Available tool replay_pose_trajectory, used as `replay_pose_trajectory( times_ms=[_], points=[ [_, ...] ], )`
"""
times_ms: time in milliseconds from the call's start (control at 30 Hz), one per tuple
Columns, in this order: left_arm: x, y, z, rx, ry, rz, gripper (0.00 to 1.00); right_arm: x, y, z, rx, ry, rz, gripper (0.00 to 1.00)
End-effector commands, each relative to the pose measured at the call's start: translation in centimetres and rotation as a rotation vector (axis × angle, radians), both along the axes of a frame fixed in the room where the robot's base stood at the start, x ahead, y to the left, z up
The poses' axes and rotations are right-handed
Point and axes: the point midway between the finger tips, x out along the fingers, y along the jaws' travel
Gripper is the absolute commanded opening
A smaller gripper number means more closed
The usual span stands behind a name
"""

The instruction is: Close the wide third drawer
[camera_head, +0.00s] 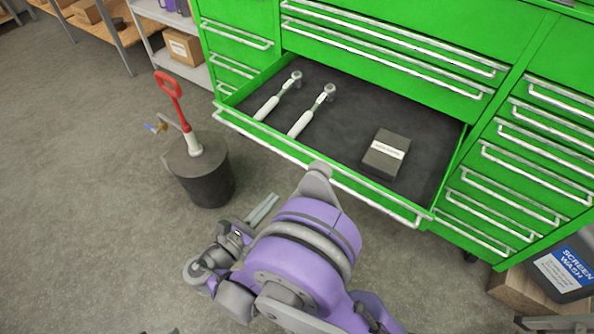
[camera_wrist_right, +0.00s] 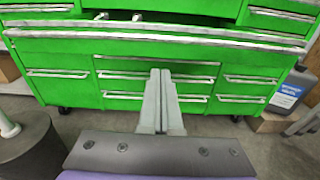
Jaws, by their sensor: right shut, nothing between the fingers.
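The wide third drawer (camera_head: 345,105) of the green tool cabinet (camera_head: 480,28) is pulled out. Its dark liner holds two white-handled ratchet-like tools (camera_head: 312,110) and a dark box (camera_head: 386,155) with a pale label. The drawer's long silver handle (camera_head: 265,142) runs along its front edge. In the right wrist view the drawer front (camera_wrist_right: 160,48) crosses the upper part. My right gripper (camera_head: 264,208) is shut and empty, in front of the drawer and apart from its front. Its two fingers (camera_wrist_right: 161,85) lie together in the wrist view. My left gripper is not in view.
A dark cylinder (camera_head: 200,178) with a red handle stands on the floor left of the drawer. A screen wash jug (camera_head: 567,268) stands on a wooden box at the right. Shelves are at the upper left. Open floor lies left of my arm.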

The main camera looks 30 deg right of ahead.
Motion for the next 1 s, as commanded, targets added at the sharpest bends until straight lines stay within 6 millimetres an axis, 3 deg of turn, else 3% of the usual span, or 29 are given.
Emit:
replay_pose_trajectory(
  times_ms=[100,233,700,1000],
  points=[
    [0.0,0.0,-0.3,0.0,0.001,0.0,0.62,0.0,0.5,-0.2,-0.047,0.01,0.004,0.0],
    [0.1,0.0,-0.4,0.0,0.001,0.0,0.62,0.4,-0.6,-0.1,-0.054,0.011,0.0,0.0],
    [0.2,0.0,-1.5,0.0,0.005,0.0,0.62,4.0,-9.4,-0.1,-0.05,0.01,-0.001,0.0],
    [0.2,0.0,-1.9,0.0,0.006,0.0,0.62,5.3,-12.1,-0.1,-0.05,0.01,0.003,0.0]
  ],
)
